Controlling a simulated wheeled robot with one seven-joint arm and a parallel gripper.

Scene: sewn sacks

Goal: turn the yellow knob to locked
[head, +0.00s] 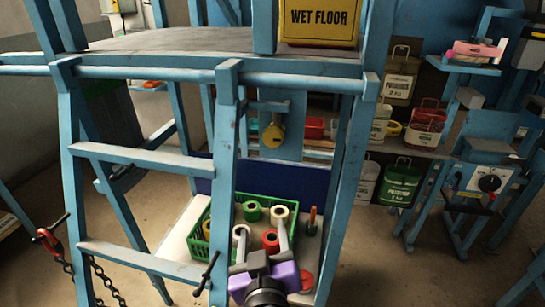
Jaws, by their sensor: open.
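The yellow knob (272,134) is on a blue upright panel (291,140) beneath the platform, behind the ladder frame. It looks round, with a paler part at its upper edge; its marks and exact setting are too small to read. My gripper (262,236) is at the bottom centre, with a purple body and two grey fingers spread apart. It is open, with no object clearly held between the fingers. It is lower in the picture than the knob and apart from it.
Blue ladder rails (224,180) stand left of the knob. A green crate (201,244) with several spools sits below it, around my fingers in the picture. A yellow wet floor sign (319,22) is above.

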